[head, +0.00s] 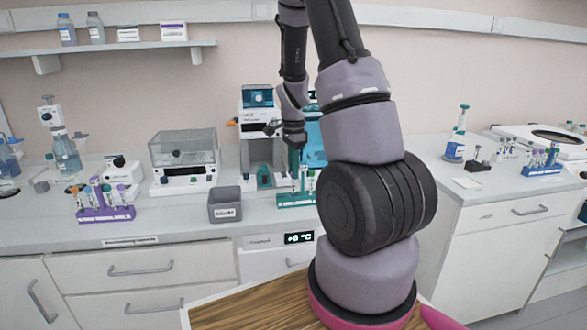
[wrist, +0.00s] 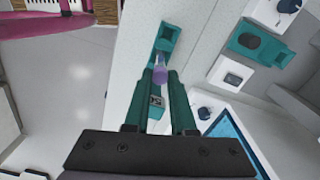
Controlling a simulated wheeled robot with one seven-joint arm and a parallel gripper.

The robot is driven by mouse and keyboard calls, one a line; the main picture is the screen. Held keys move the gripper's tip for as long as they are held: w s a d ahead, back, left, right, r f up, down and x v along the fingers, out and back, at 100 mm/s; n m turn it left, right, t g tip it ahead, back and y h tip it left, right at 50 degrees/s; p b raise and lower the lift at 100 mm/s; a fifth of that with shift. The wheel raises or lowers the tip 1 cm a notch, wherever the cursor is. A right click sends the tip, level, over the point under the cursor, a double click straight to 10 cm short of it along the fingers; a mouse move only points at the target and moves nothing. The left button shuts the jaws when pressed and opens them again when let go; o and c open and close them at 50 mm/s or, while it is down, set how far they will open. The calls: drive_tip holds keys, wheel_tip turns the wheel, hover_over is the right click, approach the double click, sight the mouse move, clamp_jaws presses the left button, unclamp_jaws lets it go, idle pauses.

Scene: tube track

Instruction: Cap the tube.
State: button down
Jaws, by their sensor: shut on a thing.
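My gripper (wrist: 165,82) has its two green fingers shut on a small translucent purple piece (wrist: 160,71); I cannot tell whether it is the cap or a part of the tube. The piece stands out just past the fingertips. A teal holder (wrist: 165,37) with a dark opening lies beyond it in the wrist view. In the head view my gripper (head: 295,138) points down above the counter, over a green tube rack (head: 296,199). My arm hides part of the area to the right of this rack. The held piece cannot be made out in the head view.
A purple rack (head: 106,212) with several capped tubes stands at the left, and a grey bin (head: 225,206) stands between the racks. A clear-lidded machine (head: 184,160) and a teal-screened device (head: 258,108) stand behind. A blue rack (head: 541,168) is on the right counter.

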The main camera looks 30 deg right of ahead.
drive_tip(key=c, duration=0.7)
unclamp_jaws()
wheel_tip(320, 180, up, 11)
drive_tip(key=shift+f, duration=0.1)
idle(0.8)
